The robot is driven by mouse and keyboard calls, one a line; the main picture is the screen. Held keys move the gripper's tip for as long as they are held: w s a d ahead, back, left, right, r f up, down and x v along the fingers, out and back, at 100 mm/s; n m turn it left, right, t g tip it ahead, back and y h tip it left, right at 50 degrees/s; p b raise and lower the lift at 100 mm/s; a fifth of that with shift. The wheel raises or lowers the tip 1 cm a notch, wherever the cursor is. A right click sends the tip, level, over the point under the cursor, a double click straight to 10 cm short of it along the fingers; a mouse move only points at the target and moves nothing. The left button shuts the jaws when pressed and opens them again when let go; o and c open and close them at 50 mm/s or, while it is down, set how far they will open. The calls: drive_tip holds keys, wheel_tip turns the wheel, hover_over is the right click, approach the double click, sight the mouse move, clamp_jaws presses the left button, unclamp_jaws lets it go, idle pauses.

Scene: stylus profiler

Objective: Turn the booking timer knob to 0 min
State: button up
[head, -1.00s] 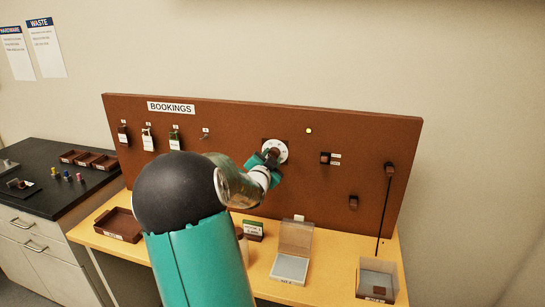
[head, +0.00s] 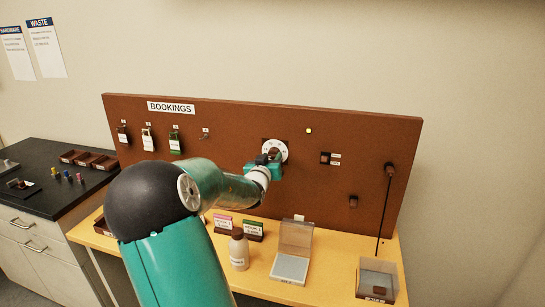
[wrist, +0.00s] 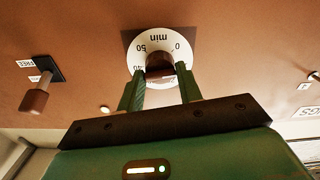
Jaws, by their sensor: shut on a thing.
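The booking timer knob is a dark knob (wrist: 160,66) at the centre of a white round dial (head: 275,149) on the brown board. In the wrist view the white dial (wrist: 157,45) reads upside down, with "min", 0, 50 and a partly hidden 40 showing. My gripper (wrist: 160,82) has its two green fingers on either side of the knob, shut on it. In the head view my gripper (head: 268,162) covers the lower left of the dial. The knob's pointer mark cannot be made out.
A bottle (head: 239,250), a clear-lidded box (head: 291,262) and a clear bin (head: 377,280) stand on the yellow table below.

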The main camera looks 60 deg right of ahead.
drive_tip(key=shift+n, duration=0.4)
drive_tip(key=n, duration=0.3)
drive_tip(key=shift+w+n, duration=0.15)
drive_tip(key=shift+n, duration=0.15)
drive_tip(key=n, duration=0.3)
drive_tip(key=o, duration=1.1)
drive_tip(key=shift+s+a, duration=0.25)
drive_tip(key=shift+a, duration=1.05)
drive_tip(key=shift+s+a, duration=0.25)
drive_tip(key=shift+a, duration=1.1)
drive_tip(key=shift+s+a, duration=0.25)
drive_tip(key=shift+a, duration=1.05)
